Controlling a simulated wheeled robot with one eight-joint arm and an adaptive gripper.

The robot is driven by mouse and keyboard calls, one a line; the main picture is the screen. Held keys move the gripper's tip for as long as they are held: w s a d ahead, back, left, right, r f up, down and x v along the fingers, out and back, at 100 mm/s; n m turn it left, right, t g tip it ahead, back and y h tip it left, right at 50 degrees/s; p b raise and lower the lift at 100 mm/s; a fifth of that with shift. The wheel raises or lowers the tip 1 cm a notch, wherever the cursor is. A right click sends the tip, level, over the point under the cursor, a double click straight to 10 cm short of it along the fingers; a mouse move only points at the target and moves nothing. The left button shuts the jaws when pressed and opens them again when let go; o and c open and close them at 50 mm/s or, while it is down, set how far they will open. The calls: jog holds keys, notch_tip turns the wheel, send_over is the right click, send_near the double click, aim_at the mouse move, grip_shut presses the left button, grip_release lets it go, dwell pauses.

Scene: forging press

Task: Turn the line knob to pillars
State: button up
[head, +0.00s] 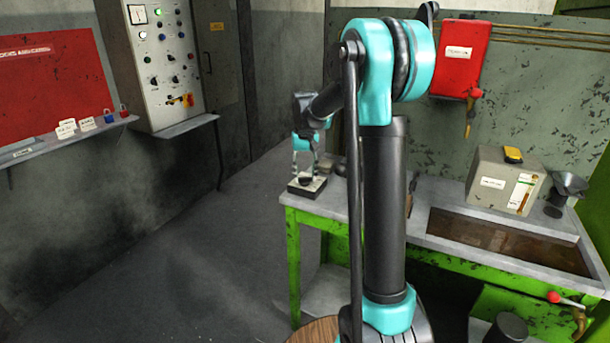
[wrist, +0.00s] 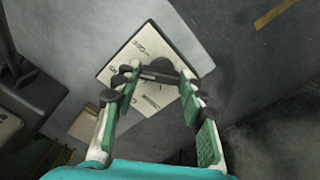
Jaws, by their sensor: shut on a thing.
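The line knob (wrist: 160,72) is dark and sits on a pale square plate (wrist: 143,42) with printed labels around it. One label at the upper left seems to read OFF; the others are too small or partly covered to read. My gripper (wrist: 158,77) is shut on the knob, a fingertip at each end of its bar. In the head view, my gripper (head: 306,172) points down over the dark-sided box with the pale plate (head: 316,187), at the left end of the green bench. The knob is small there and its pointing direction cannot be told.
The bench's grey top (head: 425,190) holds a sunken trough (head: 500,240) and a beige box (head: 505,180). A control panel (head: 160,60) hangs on the left wall. A red box (head: 460,57) hangs behind my arm. The floor left of the bench is clear.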

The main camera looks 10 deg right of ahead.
aim_at(305, 177)
jog(key=shift+n, duration=0.9)
jog(key=o, duration=1.2)
jog(key=shift+c, duration=0.2)
notch_tip(305, 177, up, 12)
